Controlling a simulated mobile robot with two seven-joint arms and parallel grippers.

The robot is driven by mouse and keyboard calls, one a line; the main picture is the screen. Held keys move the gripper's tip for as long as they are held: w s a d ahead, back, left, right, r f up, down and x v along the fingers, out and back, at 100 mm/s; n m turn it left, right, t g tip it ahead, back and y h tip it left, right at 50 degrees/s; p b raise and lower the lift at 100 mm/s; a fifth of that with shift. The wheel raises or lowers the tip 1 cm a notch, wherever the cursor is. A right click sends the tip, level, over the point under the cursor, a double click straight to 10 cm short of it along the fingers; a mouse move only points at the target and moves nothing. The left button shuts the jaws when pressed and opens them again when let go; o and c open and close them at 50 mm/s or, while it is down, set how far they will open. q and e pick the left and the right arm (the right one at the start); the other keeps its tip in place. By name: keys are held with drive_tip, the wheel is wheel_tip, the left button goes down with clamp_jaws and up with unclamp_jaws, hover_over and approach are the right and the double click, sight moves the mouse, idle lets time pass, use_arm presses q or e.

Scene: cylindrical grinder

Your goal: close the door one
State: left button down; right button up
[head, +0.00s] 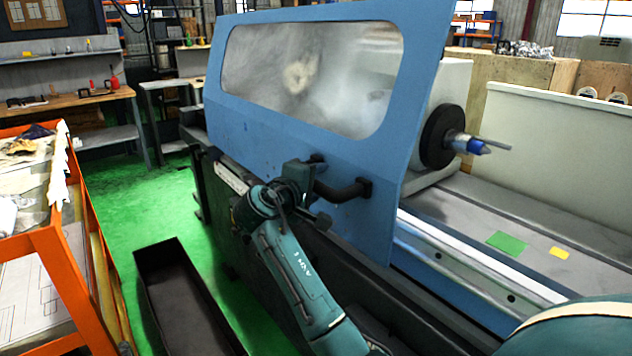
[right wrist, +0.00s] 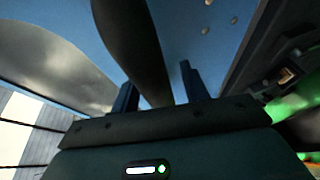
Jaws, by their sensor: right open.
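The door (head: 300,125) is a blue sliding panel with a large clouded window, standing on the front of the grinder. A black bar handle (head: 345,190) is fixed low on the door near its right edge. My right gripper (head: 317,190) is at the left end of this handle. In the right wrist view, the open fingers (right wrist: 160,88) stand apart, with the dark curved handle (right wrist: 133,40) passing near and partly between them. I cannot tell whether the fingers touch it. To the right of the door, the machine bed is uncovered. My left gripper is not in view.
A dark wheel (head: 440,137) with a blue-tipped spindle sits right of the door. Green and yellow pieces (head: 507,243) lie on the bed. A black open bin (head: 180,300) and an orange-framed cart (head: 50,262) stand left. Green floor is clear between them and the machine.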

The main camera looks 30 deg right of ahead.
drive_tip(key=shift+c, duration=0.3)
clamp_jaws()
idle(0.3)
